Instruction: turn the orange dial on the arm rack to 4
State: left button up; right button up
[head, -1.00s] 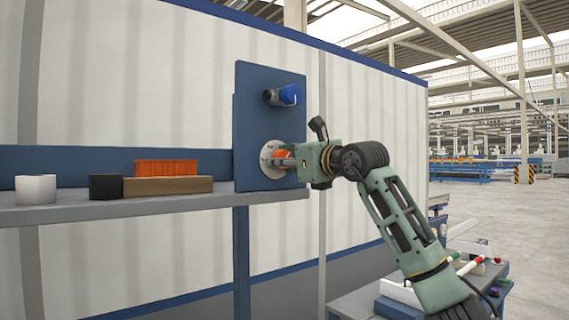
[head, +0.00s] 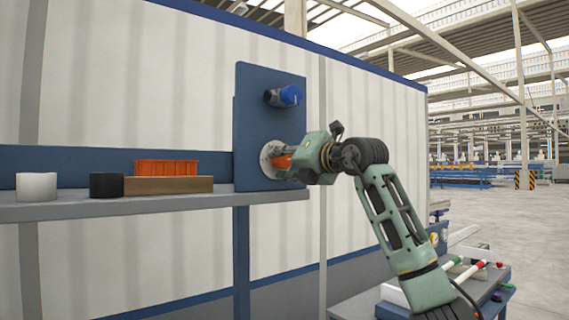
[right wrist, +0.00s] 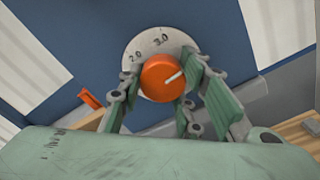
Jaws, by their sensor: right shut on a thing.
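The orange dial (head: 282,161) sits on a pale round scale plate (head: 268,152) on the blue upright panel. In the right wrist view the dial (right wrist: 163,77) shows a white pointer line aimed up and to the right, to the right of the "3.0" mark; "2.0" is further left. The rest of the scale is hidden by the fingers. My right gripper (head: 285,165) is shut on the dial, and its fingers (right wrist: 158,95) sit on both sides of it in the right wrist view. My left gripper is not in view.
A blue knob (head: 288,95) sticks out of the panel (head: 250,110) above the dial.

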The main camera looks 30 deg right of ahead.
jog(key=shift+r+m, duration=0.1)
jog(key=shift+m, duration=0.5)
jog(key=shift+s+r, duration=0.1)
jog(key=shift+r, duration=0.05)
jog(key=o, duration=1)
jog(key=shift+a, duration=0.1)
jog(key=shift+o, duration=0.2)
jog(key=shift+s, duration=0.1)
jog(key=shift+s, duration=0.25)
jog(key=s, duration=1.1)
jog(key=shift+s+d, duration=0.15)
jog(key=shift+d, duration=0.3)
